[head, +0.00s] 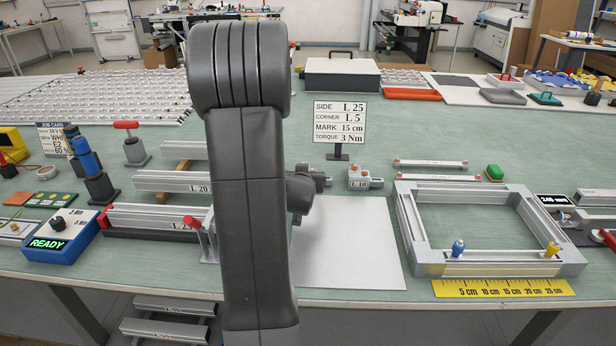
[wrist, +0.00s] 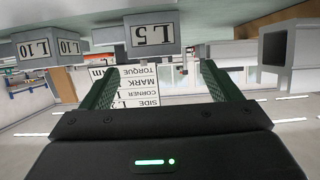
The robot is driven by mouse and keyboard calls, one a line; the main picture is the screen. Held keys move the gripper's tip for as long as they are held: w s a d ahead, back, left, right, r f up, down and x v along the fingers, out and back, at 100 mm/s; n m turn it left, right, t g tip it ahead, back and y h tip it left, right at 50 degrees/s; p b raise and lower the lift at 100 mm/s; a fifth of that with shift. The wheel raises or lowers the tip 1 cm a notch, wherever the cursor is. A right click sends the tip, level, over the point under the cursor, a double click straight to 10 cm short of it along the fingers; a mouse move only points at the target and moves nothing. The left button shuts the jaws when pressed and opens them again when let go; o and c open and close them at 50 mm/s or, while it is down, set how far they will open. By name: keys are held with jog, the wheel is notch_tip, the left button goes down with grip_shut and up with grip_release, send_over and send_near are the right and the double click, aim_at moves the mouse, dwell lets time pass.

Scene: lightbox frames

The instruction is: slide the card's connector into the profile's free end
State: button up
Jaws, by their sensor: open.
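The card (head: 339,122) reads SIDE L 25, CORNER L 5, MARK 15 cm, TORQUE 3 Nm. It appears upside down in the wrist view (wrist: 128,88). The grey connector labelled L 5 (wrist: 152,34) lies near the top of the wrist view. My gripper (wrist: 156,72) is open, its two green fingers spread, with the connector just beyond the fingertips and apparently not gripped. A grey hollow profile end (wrist: 303,45) shows at the right of the wrist view. In the head view, the profile labelled L 25 (head: 150,217) lies at the left front, its right end partly hidden by my arm.
A white sheet (head: 350,240) lies clear in front. A profile frame (head: 408,230) stands right, above a yellow ruler (head: 500,288). A red-handled clamp (head: 200,238) stands by the L 25 profile.

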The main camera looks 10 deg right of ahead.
jog(key=shift+d+p+x, duration=0.15)
jog(key=shift+p+x, duration=0.05)
jog(key=shift+x, duration=0.75)
jog(key=shift+d+p+x, duration=0.2)
jog(key=shift+x, duration=0.75)
jog(key=shift+w+d+f, duration=0.1)
jog(key=shift+w+f, duration=0.2)
jog(key=shift+w, duration=0.2)
jog(key=c, duration=1.1)
